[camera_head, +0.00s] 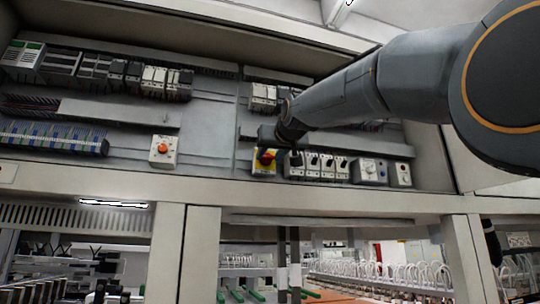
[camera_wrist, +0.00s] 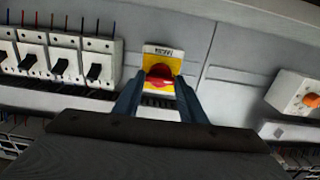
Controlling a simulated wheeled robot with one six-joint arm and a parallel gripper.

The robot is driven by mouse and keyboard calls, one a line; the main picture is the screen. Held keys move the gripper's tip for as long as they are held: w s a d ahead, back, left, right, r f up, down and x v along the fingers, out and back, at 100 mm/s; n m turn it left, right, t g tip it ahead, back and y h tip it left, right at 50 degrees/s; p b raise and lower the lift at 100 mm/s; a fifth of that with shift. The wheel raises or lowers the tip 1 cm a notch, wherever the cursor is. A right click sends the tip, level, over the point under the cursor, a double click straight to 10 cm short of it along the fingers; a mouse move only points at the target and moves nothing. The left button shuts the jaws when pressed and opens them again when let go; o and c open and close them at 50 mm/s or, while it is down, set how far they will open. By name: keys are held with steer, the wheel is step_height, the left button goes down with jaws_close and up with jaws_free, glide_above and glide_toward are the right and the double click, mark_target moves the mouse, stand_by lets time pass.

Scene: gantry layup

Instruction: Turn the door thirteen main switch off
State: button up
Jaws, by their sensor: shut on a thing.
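The main switch is a red rotary knob on a yellow plate. In the wrist view the red knob (camera_wrist: 159,77) sits between the two fingers of my gripper (camera_wrist: 158,88), which is shut on it. A small label is at one edge of the yellow plate (camera_wrist: 160,53), too blurred to read surely. In the head view the switch (camera_head: 264,163) is in the lower middle of the open cabinet, partly covered by my gripper (camera_head: 267,150). The knob's exact angle is hard to tell.
A row of black-handled switches (camera_head: 318,165) stands close to the right of the main switch in the head view. An orange knob on a white box (camera_head: 163,151) is to the left, with bare panel between. The cabinet's lower frame (camera_head: 230,196) runs below.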

steer(key=o, duration=1.1)
steer(key=shift+c, duration=0.2)
steer(key=b+v, duration=0.3)
steer(key=v, duration=0.4)
steer(key=shift+s, duration=0.4)
steer(key=shift+d, duration=0.1)
